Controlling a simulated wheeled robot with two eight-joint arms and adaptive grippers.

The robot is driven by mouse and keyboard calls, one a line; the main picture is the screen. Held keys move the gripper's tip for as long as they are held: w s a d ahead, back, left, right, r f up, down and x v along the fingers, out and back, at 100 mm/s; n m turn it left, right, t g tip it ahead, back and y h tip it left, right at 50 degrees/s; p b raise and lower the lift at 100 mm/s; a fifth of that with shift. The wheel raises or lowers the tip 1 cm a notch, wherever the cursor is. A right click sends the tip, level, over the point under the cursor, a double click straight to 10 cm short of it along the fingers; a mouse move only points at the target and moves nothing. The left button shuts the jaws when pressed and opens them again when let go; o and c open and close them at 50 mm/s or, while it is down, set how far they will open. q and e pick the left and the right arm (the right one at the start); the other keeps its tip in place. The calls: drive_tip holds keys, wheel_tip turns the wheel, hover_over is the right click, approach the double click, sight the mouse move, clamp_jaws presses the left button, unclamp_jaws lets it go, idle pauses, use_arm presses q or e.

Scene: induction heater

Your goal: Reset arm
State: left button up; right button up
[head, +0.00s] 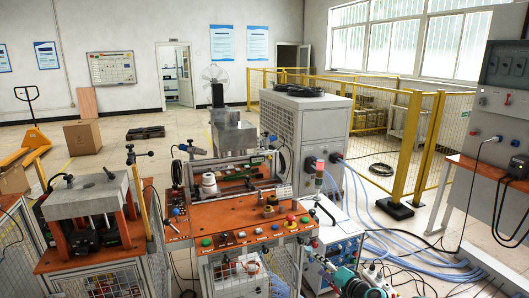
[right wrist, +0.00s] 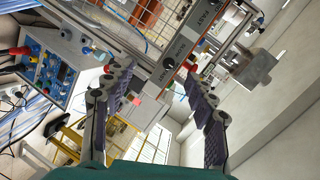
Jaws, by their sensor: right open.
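My right arm (head: 350,281), with teal and grey parts, shows at the bottom of the head view, right of the orange-topped workstation (head: 237,216). My right gripper (head: 318,259) is small there, in front of the blue-and-white control box (head: 336,248). In the right wrist view the two dark padded fingers of the right gripper (right wrist: 156,82) stand wide apart with nothing between them. Beyond them are the workstation's panel edge with red and green buttons (right wrist: 172,62) and the control box on the left. My left gripper is in neither view.
A press stand (head: 90,205) is at the left and a grey cabinet (head: 308,135) behind the workstation. Blue hoses (head: 400,240) and cables run over the floor at the right. A yellow fence (head: 425,140) stands behind them. Open floor lies at the back left.

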drive_tip(key=s+a+r+n+g+h, duration=0.1)
drive_tip(key=s+a+r+n+g, duration=0.2)
drive_tip(key=s, duration=0.5)
drive_tip(key=s+a+r+n+h, duration=0.1)
drive_tip(key=s+a+r+n, duration=0.2)
drive_tip(key=s, duration=0.4)
drive_tip(key=s+d+n+g+h, duration=0.1)
drive_tip(key=s+d+h, duration=0.1)
drive_tip(key=s, duration=0.9)
drive_tip(key=s+d+f+n+g+h, duration=0.1)
drive_tip(key=s+d+g+h, duration=0.1)
drive_tip(key=s, duration=0.8)
drive_tip(key=shift+s+n+h, duration=0.3)
drive_tip(key=shift+s+n, duration=0.05)
drive_tip(key=shift+n, duration=0.05)
drive_tip(key=shift+f, duration=0.1)
